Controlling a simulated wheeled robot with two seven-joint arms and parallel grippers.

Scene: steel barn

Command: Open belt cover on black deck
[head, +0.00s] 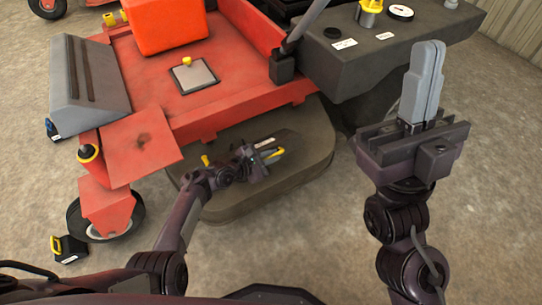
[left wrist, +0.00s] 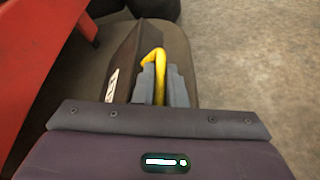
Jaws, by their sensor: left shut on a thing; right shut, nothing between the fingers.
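The black deck (head: 300,165) of the red mower lies low under the red body, its rounded edge facing me. A dark belt cover (left wrist: 125,62) with a small white label and a yellow handle (left wrist: 158,72) lies on it. My left gripper (head: 268,154) is low over the deck and shut on the yellow handle, which stands between its grey fingers in the left wrist view (left wrist: 162,82). Much of the cover is hidden by the gripper in the head view; I cannot tell how far it is raised. My right gripper (head: 424,85) is shut and empty, fingers up, at the right.
A red footplate (head: 140,145) and a front wheel (head: 105,215) are left of the deck. A grey console (head: 390,45) overhangs at the upper right. The concrete floor (head: 300,240) in front is clear.

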